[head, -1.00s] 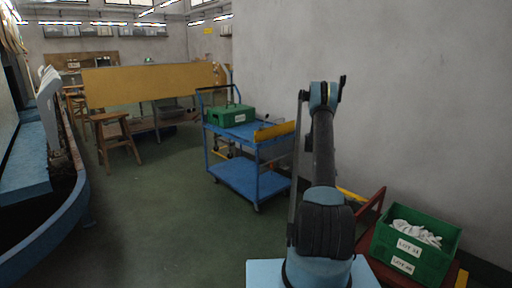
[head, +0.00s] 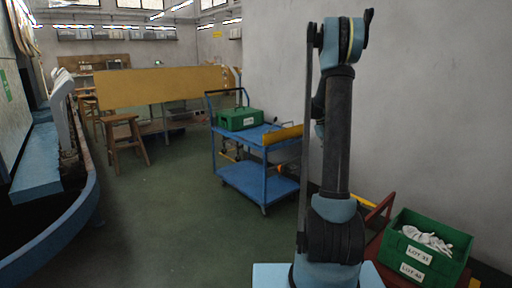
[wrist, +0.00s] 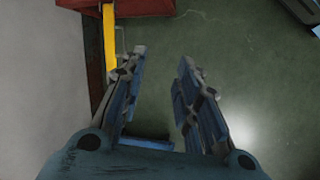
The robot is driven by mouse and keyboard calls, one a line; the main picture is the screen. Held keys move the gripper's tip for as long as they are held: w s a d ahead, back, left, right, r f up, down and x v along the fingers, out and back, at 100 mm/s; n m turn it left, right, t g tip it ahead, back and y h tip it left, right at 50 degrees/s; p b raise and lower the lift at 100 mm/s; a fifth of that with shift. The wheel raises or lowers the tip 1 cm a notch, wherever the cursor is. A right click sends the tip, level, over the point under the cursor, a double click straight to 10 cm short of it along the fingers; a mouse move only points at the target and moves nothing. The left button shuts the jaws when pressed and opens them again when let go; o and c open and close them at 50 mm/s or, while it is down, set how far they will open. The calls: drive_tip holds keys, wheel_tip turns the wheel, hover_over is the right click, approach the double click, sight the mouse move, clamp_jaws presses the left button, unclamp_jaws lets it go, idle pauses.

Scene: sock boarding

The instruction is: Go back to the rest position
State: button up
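My gripper (wrist: 160,75) shows in the wrist view with its two fingers apart. Nothing is between them; green floor lies beyond. In the head view my arm stands nearly upright in front of the grey wall, and the gripper's fingers cannot be made out there.
A green crate (head: 409,269) with white socks (head: 428,240) stands at the lower right on a red stand (head: 376,217). A blue trolley (head: 243,179) carrying a green box (head: 240,119) stands ahead. A curved blue-edged machine (head: 82,215) lines the left. Open green floor (head: 165,215) lies between.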

drive_tip(key=s+a+r+m+t+y, duration=0.1)
drive_tip(key=s+a+r, duration=0.25)
drive_tip(key=s, duration=0.45)
drive_tip(key=s+a+r, duration=0.2)
drive_tip(key=s+a, duration=0.2)
drive_tip(key=s, duration=0.3)
drive_tip(key=s+a+r+m+t+y, duration=0.1)
drive_tip(key=s+a+r, duration=0.15)
drive_tip(key=s, duration=0.55)
drive_tip(key=s+a+f+m, duration=0.1)
drive_tip(key=s+a+f, duration=0.1)
drive_tip(key=s, duration=0.5)
drive_tip(key=s+a+f+m+t+y, duration=0.1)
drive_tip(key=s+a+f, duration=0.2)
drive_tip(key=s+f, duration=0.2)
drive_tip(key=s+a+f+m+y, duration=0.1)
drive_tip(key=s+a+f, duration=0.2)
drive_tip(key=s, duration=0.6)
drive_tip(key=shift+a+f, duration=0.25)
drive_tip(key=shift+f, duration=0.25)
drive_tip(key=shift+w+f, duration=0.2)
drive_tip(key=shift+w, duration=0.2)
